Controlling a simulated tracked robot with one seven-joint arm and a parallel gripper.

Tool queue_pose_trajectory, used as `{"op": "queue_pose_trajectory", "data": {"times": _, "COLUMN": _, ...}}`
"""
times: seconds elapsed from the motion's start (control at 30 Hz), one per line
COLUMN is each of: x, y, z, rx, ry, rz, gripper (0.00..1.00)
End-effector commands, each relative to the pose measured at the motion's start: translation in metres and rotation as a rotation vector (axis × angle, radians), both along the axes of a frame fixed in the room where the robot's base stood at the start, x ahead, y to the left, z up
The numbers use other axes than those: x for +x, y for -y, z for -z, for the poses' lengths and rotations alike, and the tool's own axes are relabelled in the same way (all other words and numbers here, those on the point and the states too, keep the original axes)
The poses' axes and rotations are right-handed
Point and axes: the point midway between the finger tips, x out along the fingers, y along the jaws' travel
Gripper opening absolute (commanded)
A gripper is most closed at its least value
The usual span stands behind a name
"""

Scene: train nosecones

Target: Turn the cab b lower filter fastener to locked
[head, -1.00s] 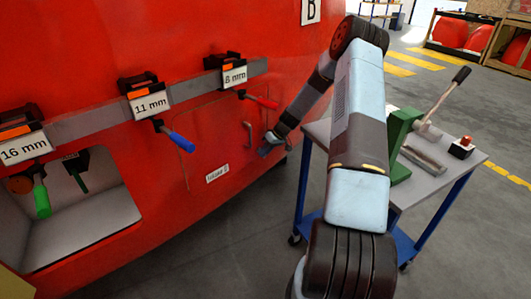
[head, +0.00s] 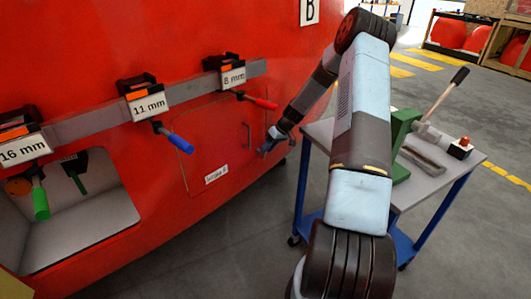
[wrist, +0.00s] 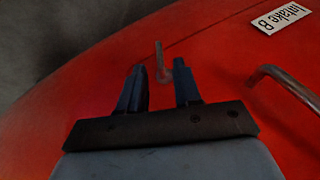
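The lower filter fastener (wrist: 160,58) is a small pale lever with a round pivot end on the red nosecone, near the lower edge of the intake panel. It points away from my gripper in the wrist view. My gripper (wrist: 158,72) is open, its two dark blue fingers on either side of the fastener's pivot end. I cannot tell whether they touch it. In the head view my gripper (head: 268,144) is at the right edge of the intake panel (head: 205,135), and the fastener is not clearly visible there.
A bent handle (wrist: 290,85) stands out from the panel, right of my gripper in the wrist view. The "Intake B" label (head: 216,174) is on the panel. Tools labelled 8 mm (head: 233,77) and 11 mm (head: 149,104) hang above. A cart (head: 435,180) stands right of my arm.

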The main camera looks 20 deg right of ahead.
Motion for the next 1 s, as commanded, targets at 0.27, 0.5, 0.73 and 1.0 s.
{"op": "queue_pose_trajectory", "data": {"times": 0.27, "x": -0.012, "y": 0.028, "z": -0.048, "rx": -0.002, "ry": 0.001, "rz": 0.000, "gripper": 0.33}}
{"op": "queue_pose_trajectory", "data": {"times": 0.5, "x": -0.019, "y": 0.045, "z": -0.077, "rx": -0.001, "ry": 0.001, "rz": 0.001, "gripper": 0.33}}
{"op": "queue_pose_trajectory", "data": {"times": 0.73, "x": -0.022, "y": 0.050, "z": -0.087, "rx": 0.000, "ry": 0.000, "rz": 0.000, "gripper": 0.33}}
{"op": "queue_pose_trajectory", "data": {"times": 1.0, "x": -0.022, "y": 0.050, "z": -0.087, "rx": 0.000, "ry": -0.001, "rz": 0.000, "gripper": 0.33}}
